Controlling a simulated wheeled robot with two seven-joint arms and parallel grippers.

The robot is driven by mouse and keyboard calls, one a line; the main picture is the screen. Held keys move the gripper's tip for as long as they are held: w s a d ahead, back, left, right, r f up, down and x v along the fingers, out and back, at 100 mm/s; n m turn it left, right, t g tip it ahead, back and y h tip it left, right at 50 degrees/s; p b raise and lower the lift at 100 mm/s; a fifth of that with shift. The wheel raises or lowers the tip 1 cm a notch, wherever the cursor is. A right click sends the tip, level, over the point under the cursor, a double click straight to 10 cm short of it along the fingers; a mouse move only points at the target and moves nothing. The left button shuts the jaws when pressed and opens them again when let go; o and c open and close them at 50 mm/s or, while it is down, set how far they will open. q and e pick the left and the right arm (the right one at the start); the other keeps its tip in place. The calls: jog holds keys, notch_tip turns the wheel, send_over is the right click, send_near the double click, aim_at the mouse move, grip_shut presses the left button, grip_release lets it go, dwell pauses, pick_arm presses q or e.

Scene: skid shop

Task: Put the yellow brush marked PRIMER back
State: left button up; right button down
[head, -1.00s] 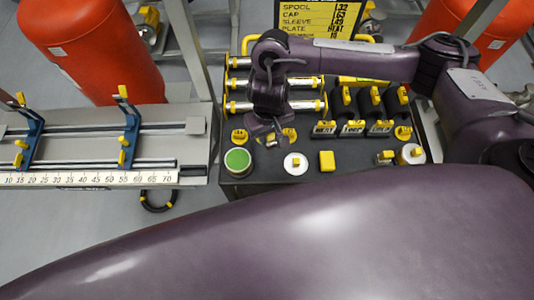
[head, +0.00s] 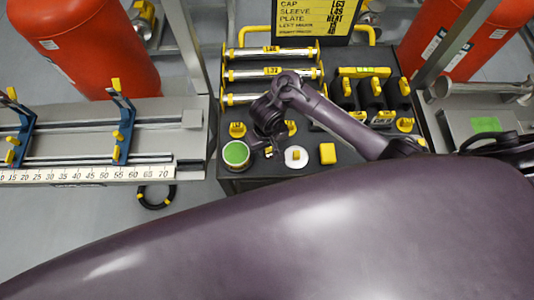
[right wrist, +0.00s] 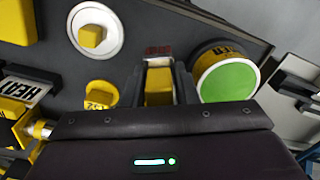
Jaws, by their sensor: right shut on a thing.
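My right gripper (head: 268,150) is low over the front of the black bench top (head: 345,167), between the green-topped round tin (head: 236,153) and the white disc with a yellow knob (head: 296,157). In the right wrist view a yellow piece (right wrist: 159,85) sits between its dark fingers, which are shut on it. No PRIMER marking can be read on it, and the fingers hide part of it. Three black holders (head: 373,98) with yellow tops stand at the back right; my right arm covers some of their front labels. My left gripper is not in view.
A yellow block (head: 327,153) lies right of the disc. Round yellow tags (head: 237,129) lie behind the tin. A rack of metal rods (head: 272,74) and a black-and-yellow sign (head: 315,17) are at the back. A rail bench with a ruler (head: 90,174) stands left.

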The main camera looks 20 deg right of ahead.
aim_at(267, 154)
notch_tip(267, 154, down, 4)
jog(key=shift+f+b, duration=0.2)
jog(key=shift+b, duration=1.05)
jog(key=shift+f, duration=0.1)
jog(key=shift+f, duration=0.15)
jog(key=c, duration=1.1)
grip_release()
jog(key=shift+c, duration=0.2)
